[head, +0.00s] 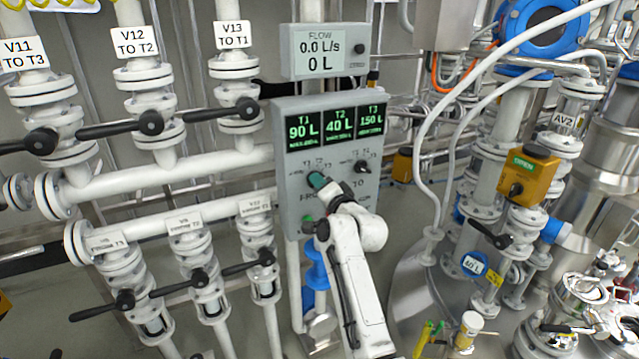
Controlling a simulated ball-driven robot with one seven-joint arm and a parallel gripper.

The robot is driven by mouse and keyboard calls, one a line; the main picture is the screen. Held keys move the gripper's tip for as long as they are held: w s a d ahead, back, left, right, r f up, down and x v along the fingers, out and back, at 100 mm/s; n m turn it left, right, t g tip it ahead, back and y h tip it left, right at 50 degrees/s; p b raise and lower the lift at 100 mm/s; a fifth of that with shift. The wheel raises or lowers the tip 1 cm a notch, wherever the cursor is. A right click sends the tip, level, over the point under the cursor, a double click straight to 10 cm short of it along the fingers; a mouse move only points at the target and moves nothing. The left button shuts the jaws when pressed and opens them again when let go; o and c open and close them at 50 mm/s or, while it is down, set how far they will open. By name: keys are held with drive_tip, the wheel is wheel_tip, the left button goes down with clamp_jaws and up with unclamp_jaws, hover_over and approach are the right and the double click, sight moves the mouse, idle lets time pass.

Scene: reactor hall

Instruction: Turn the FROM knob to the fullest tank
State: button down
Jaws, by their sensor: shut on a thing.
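The grey control panel (285,180) stands in the middle of the head view. My gripper (322,184) is at the lower left of the panel face, at the FROM dial, shut on the FROM knob. The fingers hide the knob, and its pointing direction cannot be read. A teal part shows at the fingertips. The black TO knob (362,167) sits to the right, clear of my gripper.
A flow meter (321,50) above the panel reads 0.0 L/s and 0 L. Black-handled valves, including V13 (246,108), and white pipes stand close on the left. A steel tank (412,290), hoses and a yellow-orange box (528,176) are on the right.

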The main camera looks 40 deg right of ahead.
drive_tip(key=shift+f, duration=0.15)
drive_tip(key=c, duration=1.2)
unclamp_jaws()
drive_tip(key=shift+o, duration=0.2)
drive_tip(key=shift+s, duration=0.1)
drive_tip(key=b+v, duration=0.1)
drive_tip(key=v, duration=0.9)
drive_tip(key=shift+s+b, duration=0.3)
drive_tip(key=shift+b, duration=0.1)
drive_tip(key=shift+a, duration=0.1)
